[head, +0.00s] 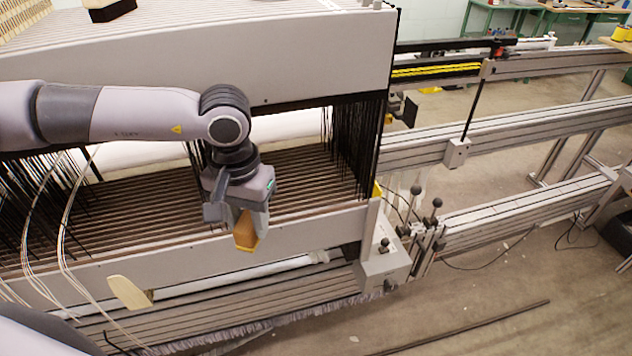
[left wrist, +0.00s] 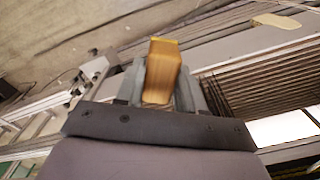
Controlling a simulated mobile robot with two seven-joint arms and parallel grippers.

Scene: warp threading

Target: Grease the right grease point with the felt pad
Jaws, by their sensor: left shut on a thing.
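My left gripper (head: 244,208) is shut on the felt pad (head: 246,234), a wooden block with a yellowish end. It holds the pad pointing downward over the front beam of the loom (head: 290,238), left of the beam's right end. The left wrist view also shows the pad (left wrist: 162,70) between the two fingers of my gripper (left wrist: 161,88). I cannot make out the right grease point with certainty. A small yellow part (head: 377,190) shows at the right end of the slatted frames. My right gripper is not in view.
A grey upper beam (head: 250,60) spans above the slats, with dark cords hanging at both sides. A light wooden paddle-shaped piece (head: 130,293) is at the lower left. Levers with black knobs (head: 437,203) and a grey box (head: 385,265) stand at the right.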

